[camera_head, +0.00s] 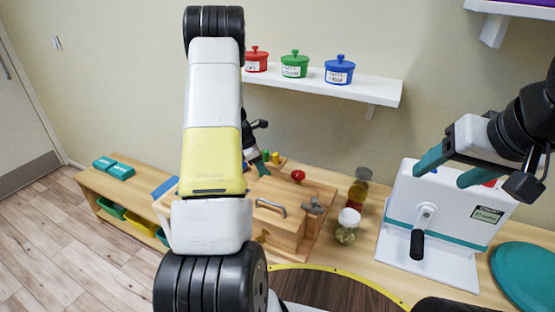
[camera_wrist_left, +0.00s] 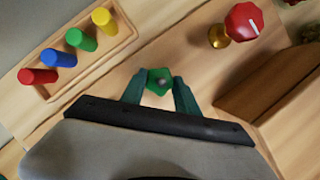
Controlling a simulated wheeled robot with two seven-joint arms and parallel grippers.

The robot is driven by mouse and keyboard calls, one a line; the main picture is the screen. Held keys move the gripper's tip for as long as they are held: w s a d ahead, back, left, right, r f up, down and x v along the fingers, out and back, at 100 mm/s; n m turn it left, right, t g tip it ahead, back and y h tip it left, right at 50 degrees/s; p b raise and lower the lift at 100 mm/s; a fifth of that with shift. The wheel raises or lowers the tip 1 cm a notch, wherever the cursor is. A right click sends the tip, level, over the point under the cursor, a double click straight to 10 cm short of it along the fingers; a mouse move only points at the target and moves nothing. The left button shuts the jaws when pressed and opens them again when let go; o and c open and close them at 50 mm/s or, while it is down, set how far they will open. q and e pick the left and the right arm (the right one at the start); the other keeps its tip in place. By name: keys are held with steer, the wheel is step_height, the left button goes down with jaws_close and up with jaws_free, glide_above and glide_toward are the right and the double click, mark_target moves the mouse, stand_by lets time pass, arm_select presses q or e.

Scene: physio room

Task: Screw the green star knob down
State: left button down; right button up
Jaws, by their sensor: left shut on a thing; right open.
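The green star knob (camera_wrist_left: 159,81) sits between the two teal fingertips of my left gripper (camera_wrist_left: 159,88) in the left wrist view. The fingers are shut on its sides. In the head view my left gripper (camera_head: 260,164) is small and partly behind my own arm, above the wooden board (camera_head: 322,190); I cannot make out the knob there. The knob's underside and any thread are hidden, so I cannot tell how far down it sits. My right gripper (camera_head: 450,170) is open and empty in front of the white crank box (camera_head: 398,212).
A red knob on a brass stem (camera_wrist_left: 243,22) is right of the green knob. A peg rack (camera_wrist_left: 124,33) with coloured pegs is at upper left. A metal handle (camera_head: 270,207) and a white-lidded jar (camera_head: 346,228) stand nearby. Lidded pots line the wall shelf (camera_head: 385,91).

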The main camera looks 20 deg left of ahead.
stand_by(0.3)
arm_select(q)
steer(key=c, duration=0.9)
jaws_free()
steer(key=shift+r, duration=0.1)
steer(key=v, duration=0.7)
steer(key=shift+a+r, duration=0.2)
steer(key=shift+r, duration=0.1)
steer(key=shift+s, duration=0.1)
